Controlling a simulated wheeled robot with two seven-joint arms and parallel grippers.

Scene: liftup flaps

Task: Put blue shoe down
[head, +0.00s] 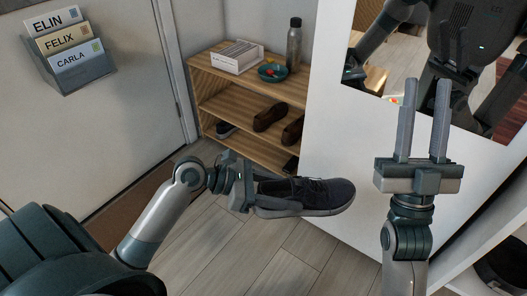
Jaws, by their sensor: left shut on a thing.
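The blue shoe (318,192), dark navy with a pale grey sole, is in my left gripper (245,190), held in the air above the floor with its toe to the right. The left gripper is shut on the heel end, and its fingers partly hide that end. My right gripper (424,122) is raised at the right, pointing up, with its two fingers apart and nothing between them.
A wooden shelf rack (238,100) stands behind, holding brown shoes (270,117), a bluish shoe (226,129), a bowl (272,72), a bottle (294,45) and a white box (237,56). A white panel (345,130) and mirror stand at right. The floor (290,255) looks clear.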

